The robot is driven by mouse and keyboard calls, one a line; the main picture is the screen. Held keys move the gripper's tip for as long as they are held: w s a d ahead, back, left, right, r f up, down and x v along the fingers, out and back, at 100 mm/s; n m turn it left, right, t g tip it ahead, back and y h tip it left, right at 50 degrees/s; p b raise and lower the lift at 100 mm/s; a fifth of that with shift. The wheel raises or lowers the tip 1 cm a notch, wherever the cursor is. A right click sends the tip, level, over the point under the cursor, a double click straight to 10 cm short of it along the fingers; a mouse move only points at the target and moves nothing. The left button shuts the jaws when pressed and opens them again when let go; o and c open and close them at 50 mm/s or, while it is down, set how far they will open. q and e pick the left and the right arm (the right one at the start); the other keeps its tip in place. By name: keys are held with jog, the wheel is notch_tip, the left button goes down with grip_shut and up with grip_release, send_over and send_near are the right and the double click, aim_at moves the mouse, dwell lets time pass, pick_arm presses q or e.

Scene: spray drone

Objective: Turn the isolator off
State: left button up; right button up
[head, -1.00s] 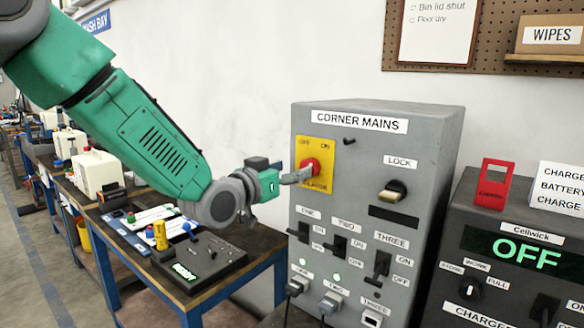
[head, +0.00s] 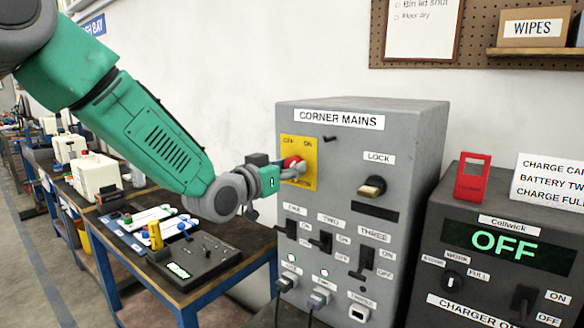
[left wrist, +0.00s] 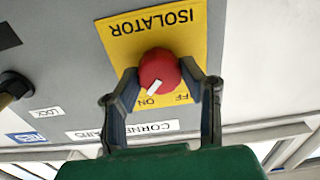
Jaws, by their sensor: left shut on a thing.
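The isolator is a red round knob (head: 291,162) on a yellow plate (head: 310,150) on the front of the grey CORNER MAINS cabinet (head: 338,122). In the left wrist view, upside down, the red knob (left wrist: 160,70) has a white mark that points toward the word ON. My left gripper (head: 296,167) is at the knob. In the left wrist view its two fingers (left wrist: 165,88) lie on either side of the knob and are shut on it. The fingers partly cover the OFF label there. My right gripper is not in view.
Below the isolator are levers labelled ONE, TWO and THREE (head: 368,262) and plugged cables. A LOCK knob (head: 372,187) sits to the right. The charger (head: 500,245) reading OFF stands at right. A bench with a black tray (head: 205,262) lies at left.

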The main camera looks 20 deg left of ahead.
pick_arm(q)
jog(key=shift+w+a+r+n, duration=0.1)
jog(key=shift+a+n, duration=0.1)
jog(key=shift+n, duration=0.7)
jog(key=n, duration=0.3)
jog(key=shift+d, duration=0.1)
jog(key=n, duration=0.3)
jog(key=shift+b, duration=0.35)
jog(key=n+b, duration=0.1)
jog(key=n, duration=0.3)
jog(key=shift+a+n+b, duration=0.2)
jog(key=shift+n+b, duration=0.2)
jog(key=n+b, duration=0.1)
jog(key=n, duration=0.1)
jog(key=n+b, duration=0.1)
jog(key=n, duration=0.1)
jog(key=shift+f+n+b, duration=0.2)
jog(key=shift+n+b, duration=0.1)
jog(key=shift+n, duration=0.4)
